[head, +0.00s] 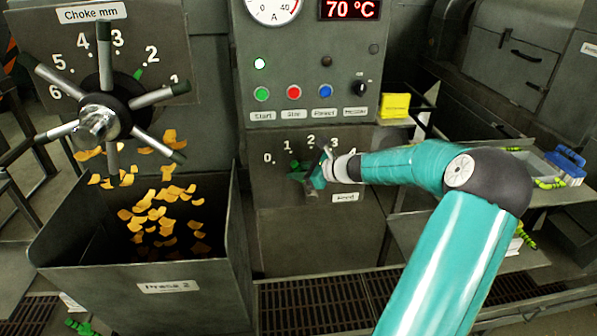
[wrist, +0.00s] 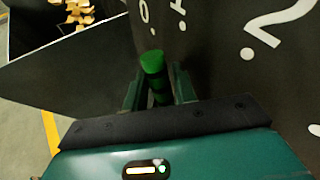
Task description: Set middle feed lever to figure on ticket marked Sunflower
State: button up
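The middle feed lever is the one at the Feed plate (head: 345,197), below a scale from 0 to 4. Its green knob (wrist: 153,62) and dark shaft stand between the fingers of my gripper (wrist: 157,92) in the wrist view, with hardly any gap on either side. My gripper (head: 308,172) covers most of the lever in the head view, so the exact figure it points to is hard to read. The knob shows below the 0 and 1 end in the wrist view. No ticket reading Sunflower is legible.
A control panel (head: 310,75) with buttons and a 70 °C display is above. A spoked choke wheel (head: 100,117) and a bin (head: 170,285) with yellow flakes stand left. A yellow block (head: 395,105) and a blue brush (head: 568,165) are right.

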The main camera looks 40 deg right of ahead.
jog(key=shift+c, duration=0.5)
grip_shut()
jog(key=shift+s+d+r+m+t+y, duration=0.2)
jog(key=shift+s+d+m+t+y, duration=0.4)
jog(key=shift+d+t, duration=0.3)
jog(key=shift+s+d+r+m+t+y, duration=0.2)
jog(key=shift+s+d+m+t+y, duration=0.2)
jog(key=shift+s+d+t, duration=0.45)
jog(key=shift+w, duration=0.2)
jog(key=shift+o, duration=0.5)
grip_release()
jog(key=shift+s+d, duration=0.1)
jog(key=shift+d, duration=0.05)
jog(key=v, duration=1.3)
jog(key=shift+s+r, duration=0.15)
jog(key=shift+s, duration=0.1)
jog(key=shift+d, duration=0.15)
